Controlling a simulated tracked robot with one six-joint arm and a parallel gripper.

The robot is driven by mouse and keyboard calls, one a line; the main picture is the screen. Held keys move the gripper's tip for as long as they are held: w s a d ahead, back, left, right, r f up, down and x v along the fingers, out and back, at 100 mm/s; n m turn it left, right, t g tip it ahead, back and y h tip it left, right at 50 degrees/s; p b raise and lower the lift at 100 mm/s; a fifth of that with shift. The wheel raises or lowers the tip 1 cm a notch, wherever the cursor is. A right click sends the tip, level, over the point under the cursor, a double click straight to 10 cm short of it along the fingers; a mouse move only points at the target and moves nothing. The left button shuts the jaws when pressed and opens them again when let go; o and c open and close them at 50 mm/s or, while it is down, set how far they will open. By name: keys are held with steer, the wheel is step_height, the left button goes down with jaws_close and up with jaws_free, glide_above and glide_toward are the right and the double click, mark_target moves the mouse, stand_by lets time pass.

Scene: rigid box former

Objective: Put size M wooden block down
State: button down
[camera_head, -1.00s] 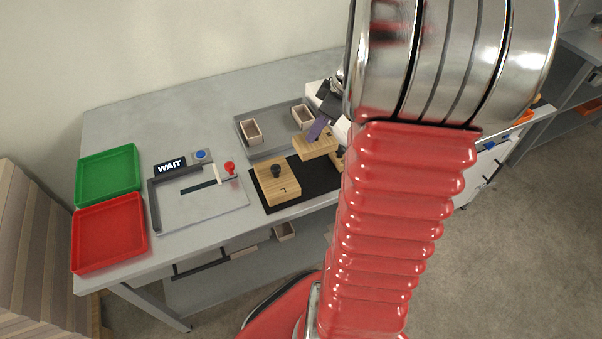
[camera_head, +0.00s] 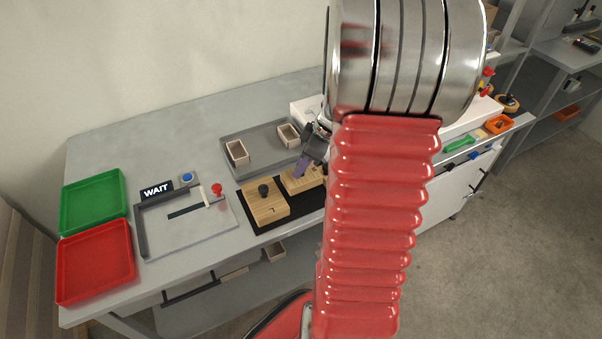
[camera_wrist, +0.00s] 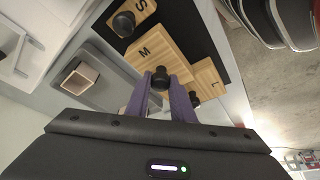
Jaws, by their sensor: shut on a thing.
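The size M wooden block (camera_wrist: 168,45) is light wood, marked M, with a black knob. My gripper (camera_wrist: 160,80) is closed with its purple fingers on that knob. In the head view my gripper (camera_head: 302,167) holds the M block (camera_head: 298,184) at or just above the black mat (camera_head: 300,211); I cannot tell whether it touches. The S block (camera_wrist: 135,17) lies on the other side of M.
A grey tray (camera_head: 262,153) with two small wooden boxes lies behind the mat. To the left are a grey fixture (camera_head: 185,228) with a red knob, a WAIT sign (camera_head: 157,189), a green tray (camera_head: 94,202) and a red tray (camera_head: 95,262). The back left tabletop is clear.

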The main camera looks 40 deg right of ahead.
steer(key=shift+f, duration=1.6)
steer(key=c, duration=1.5)
jaws_free()
steer(key=shift+f, duration=0.1)
steer(key=shift+c, duration=0.2)
steer(key=v, duration=1.2)
